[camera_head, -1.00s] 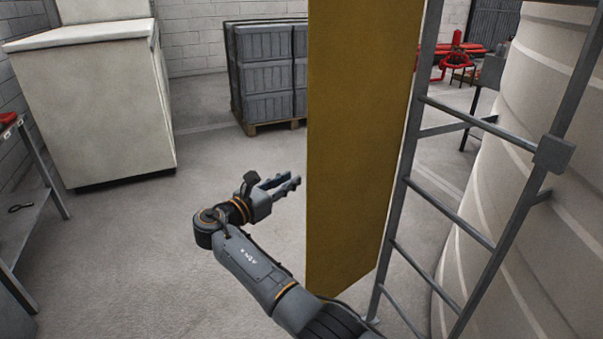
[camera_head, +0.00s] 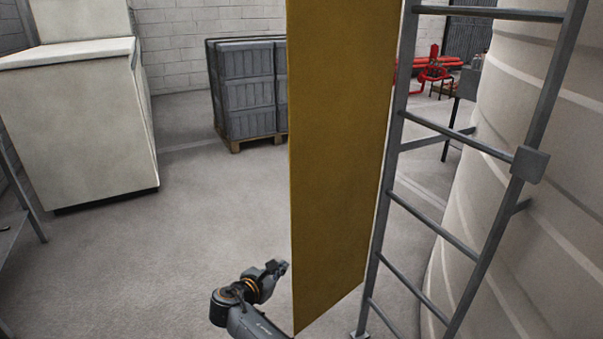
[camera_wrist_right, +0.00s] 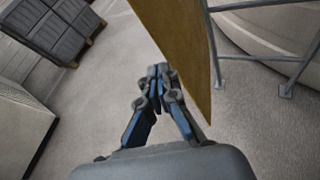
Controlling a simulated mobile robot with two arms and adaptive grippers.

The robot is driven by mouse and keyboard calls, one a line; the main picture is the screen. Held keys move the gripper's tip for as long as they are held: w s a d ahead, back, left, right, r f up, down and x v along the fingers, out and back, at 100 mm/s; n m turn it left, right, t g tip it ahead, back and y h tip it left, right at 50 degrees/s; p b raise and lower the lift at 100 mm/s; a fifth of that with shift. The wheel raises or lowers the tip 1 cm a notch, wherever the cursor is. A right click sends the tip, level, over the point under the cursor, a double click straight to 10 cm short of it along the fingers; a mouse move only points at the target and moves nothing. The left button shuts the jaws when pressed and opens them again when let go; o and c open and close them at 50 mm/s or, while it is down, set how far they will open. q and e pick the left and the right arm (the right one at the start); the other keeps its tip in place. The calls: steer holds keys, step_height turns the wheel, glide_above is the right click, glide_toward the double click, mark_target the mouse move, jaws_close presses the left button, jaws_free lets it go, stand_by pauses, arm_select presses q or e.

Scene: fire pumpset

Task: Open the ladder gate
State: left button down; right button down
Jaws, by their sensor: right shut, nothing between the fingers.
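The ladder gate is a tall yellow-brown panel (camera_head: 340,150) that stands out from the left rail of the grey ladder (camera_head: 455,147), swung away from the rungs. It also shows at the top of the right wrist view (camera_wrist_right: 180,45). My right gripper (camera_head: 280,267) is low in the head view, left of the panel's lower edge. In the right wrist view the fingers (camera_wrist_right: 160,72) are together and empty, close to the panel's left side. I cannot tell whether they touch it. My left gripper is in neither view.
A large pale ribbed tank (camera_head: 540,200) stands behind the ladder. A pallet of grey blocks (camera_head: 248,95) is at the back. A cream cabinet (camera_head: 85,125) stands at the left. Red pipework (camera_head: 430,70) is at the back right. The floor between cabinet and panel is clear.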

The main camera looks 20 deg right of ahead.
steer(key=s+d+f+m+y, duration=0.1)
steer(key=s+d+f, duration=0.1)
steer(key=f, duration=0.3)
steer(key=s+d+f+m+y, duration=0.1)
steer(key=s+d+f, duration=0.15)
steer(key=f, duration=0.25)
steer(key=s+d+r+m+t+y+p, duration=0.2)
steer(key=d+r+m+t+p, duration=0.35)
steer(key=d+r, duration=1.35)
step_height(320, 180, up, 11)
steer(key=s+n+t+y+p, duration=0.2)
steer(key=s+t+y, duration=0.1)
steer(key=y, duration=0.1)
steer(key=n+y+p, duration=0.4)
steer(key=y+p, duration=0.3)
steer(key=y, duration=0.1)
glide_toward(302, 163)
steer(key=shift+m, duration=0.25)
steer(key=x, duration=0.5)
steer(key=shift+w+a+r, duration=0.1)
steer(key=shift+w+r, duration=0.1)
steer(key=shift+w, duration=0.2)
steer(key=shift+w+a+f+y, duration=0.2)
steer(key=shift+w+y, duration=0.1)
steer(key=shift+w, duration=0.3)
